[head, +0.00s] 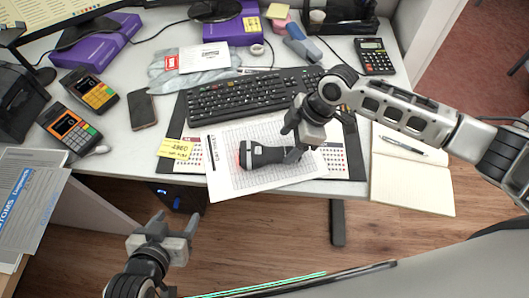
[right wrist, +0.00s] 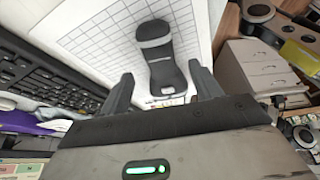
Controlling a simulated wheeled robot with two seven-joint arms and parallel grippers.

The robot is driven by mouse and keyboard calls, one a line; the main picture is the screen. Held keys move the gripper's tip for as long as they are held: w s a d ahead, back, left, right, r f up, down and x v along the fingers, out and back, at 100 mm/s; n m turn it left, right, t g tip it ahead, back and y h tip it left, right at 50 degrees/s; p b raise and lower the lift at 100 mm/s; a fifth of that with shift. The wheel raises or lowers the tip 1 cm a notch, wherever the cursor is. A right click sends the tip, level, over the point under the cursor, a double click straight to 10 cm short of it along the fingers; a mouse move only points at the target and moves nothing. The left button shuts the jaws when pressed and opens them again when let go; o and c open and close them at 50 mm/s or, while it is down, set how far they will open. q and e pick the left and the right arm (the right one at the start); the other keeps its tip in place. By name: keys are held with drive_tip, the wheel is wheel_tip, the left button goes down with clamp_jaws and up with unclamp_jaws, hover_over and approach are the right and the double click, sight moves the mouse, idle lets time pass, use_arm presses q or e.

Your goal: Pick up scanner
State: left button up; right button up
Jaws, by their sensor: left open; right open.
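The scanner (head: 262,155) is a dark handheld device with a light band, lying on a white gridded sheet (head: 232,184) at the desk's front. The right gripper's fingers (right wrist: 158,92) show on both sides of the scanner in the wrist view. My left gripper (head: 160,238) is open and empty, low in front of the desk.
A black keyboard (head: 235,98) lies behind the sheet. A yellow note (head: 176,148) is left of it, and an open notebook with a pen (head: 403,145) is to the right. A calculator (head: 374,56) is at the back right.

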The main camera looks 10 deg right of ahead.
sight(279, 152)
drive_tip(key=x, duration=0.4)
drive_tip(key=shift+a+f, duration=0.2)
drive_tip(key=shift+a, duration=0.1)
drive_tip(key=shift+c, duration=0.3)
drive_tip(key=shift+r, duration=0.1)
drive_tip(key=c, duration=1.1)
